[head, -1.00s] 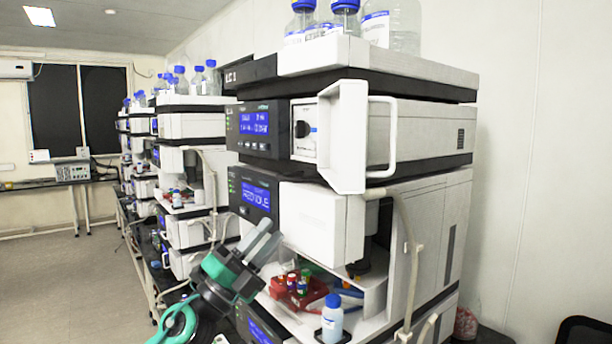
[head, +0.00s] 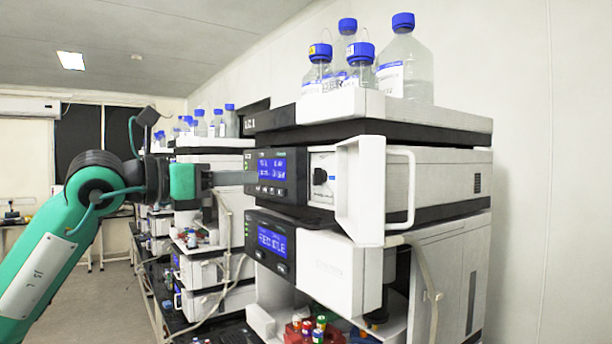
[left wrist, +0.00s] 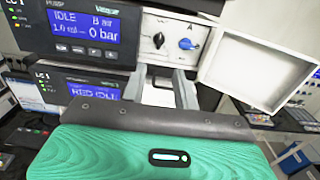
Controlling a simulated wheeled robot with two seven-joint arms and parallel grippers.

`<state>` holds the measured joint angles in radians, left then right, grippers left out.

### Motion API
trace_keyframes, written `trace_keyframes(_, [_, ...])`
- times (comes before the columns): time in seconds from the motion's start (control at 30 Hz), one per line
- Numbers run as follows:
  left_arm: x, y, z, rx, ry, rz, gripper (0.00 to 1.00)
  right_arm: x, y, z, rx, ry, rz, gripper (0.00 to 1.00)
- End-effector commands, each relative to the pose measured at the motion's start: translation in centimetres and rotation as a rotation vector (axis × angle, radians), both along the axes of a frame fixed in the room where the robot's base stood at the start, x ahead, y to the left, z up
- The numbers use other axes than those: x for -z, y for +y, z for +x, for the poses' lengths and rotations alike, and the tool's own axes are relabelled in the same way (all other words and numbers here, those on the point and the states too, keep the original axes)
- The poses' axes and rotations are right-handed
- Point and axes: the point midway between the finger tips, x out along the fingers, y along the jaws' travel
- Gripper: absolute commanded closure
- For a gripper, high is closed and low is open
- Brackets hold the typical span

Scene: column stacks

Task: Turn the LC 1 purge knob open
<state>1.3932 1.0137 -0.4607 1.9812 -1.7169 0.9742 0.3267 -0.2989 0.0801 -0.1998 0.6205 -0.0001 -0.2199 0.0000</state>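The LC 1 pump module (head: 440,180) has a blue display and an open white door (head: 362,190). A black knob (head: 320,177) sits on the white panel behind the door; it also shows in the left wrist view (left wrist: 158,40). To its right in that view is a blue knob (left wrist: 187,44) under a letter A; the door hides it in the head view. I cannot read which knob is marked purge. My left gripper (left wrist: 162,75) is open and empty, its two fingers apart below the knobs. In the head view, my left gripper (head: 238,179) is left of the display. My right gripper is out of view.
The open door with its handle (head: 411,190) sticks out at the right of the knobs. Bottles with blue caps (head: 405,65) stand on top of the stack. A lower module (head: 330,265) reads idle. More stacks stand behind at the left.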

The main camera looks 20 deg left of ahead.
Motion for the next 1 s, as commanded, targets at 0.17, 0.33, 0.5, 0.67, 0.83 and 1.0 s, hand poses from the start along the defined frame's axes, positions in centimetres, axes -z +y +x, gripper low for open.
trace_keyframes(0.17, [-0.3, -1.0, 1.3, -0.002, 0.003, 0.003, 0.70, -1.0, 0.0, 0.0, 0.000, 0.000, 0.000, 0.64])
trace_keyframes(0.33, [-0.5, -3.1, 4.0, -0.001, 0.003, 0.002, 0.70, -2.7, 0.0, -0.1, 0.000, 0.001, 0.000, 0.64])
trace_keyframes(0.5, [-0.5, -5.4, 6.9, 0.000, 0.004, 0.002, 0.70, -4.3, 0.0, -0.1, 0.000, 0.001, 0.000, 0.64])
trace_keyframes(0.67, [-0.4, -7.1, 9.1, 0.000, 0.003, 0.001, 0.70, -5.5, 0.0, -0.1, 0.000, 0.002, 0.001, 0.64])
trace_keyframes(0.83, [-0.2, -8.1, 10.5, -0.002, 0.003, 0.001, 0.70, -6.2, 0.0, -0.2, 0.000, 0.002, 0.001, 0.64])
trace_keyframes(1.0, [0.0, -8.4, 10.8, -0.001, 0.001, 0.001, 0.70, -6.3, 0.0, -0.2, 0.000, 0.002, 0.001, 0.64])
